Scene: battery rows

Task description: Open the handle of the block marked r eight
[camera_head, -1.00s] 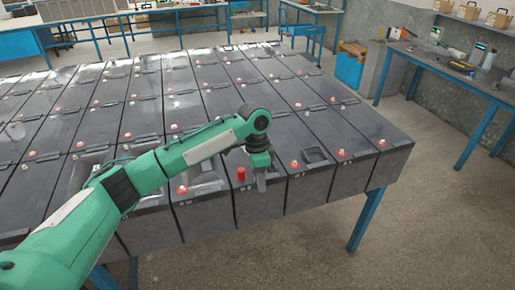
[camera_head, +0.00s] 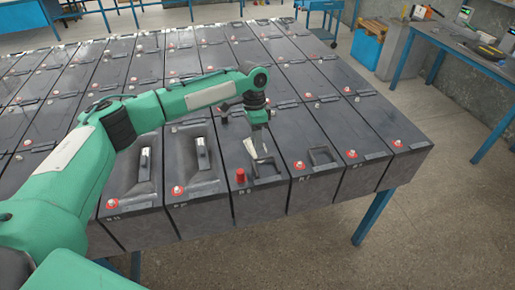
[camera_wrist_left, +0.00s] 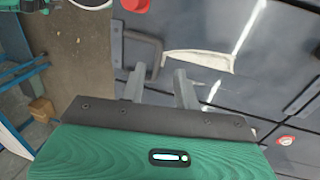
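The block under my left gripper (camera_head: 260,146) has a raised red knob (camera_head: 240,176) at its front; its small label seems to read R 8, but I cannot be sure. Its dark handle (camera_head: 268,168) lies near the front of its top, partly hidden by my gripper. My left gripper hangs just above this top, fingers pointing down. In the left wrist view its two fingers (camera_wrist_left: 158,88) are apart with nothing between them. A dark handle (camera_wrist_left: 158,45) and a pale strip (camera_wrist_left: 200,60) lie beyond the fingertips. I cannot tell whether a finger touches the handle. My right gripper is out of view.
Neighbouring blocks stand tightly side by side. The right neighbour has a dark loop handle (camera_head: 321,156); two left ones have pale handles (camera_head: 145,163) in recesses. Red caps (camera_head: 352,154) mark the front edge. A side bench (camera_head: 455,45) stands right, with clear floor (camera_head: 450,230) between.

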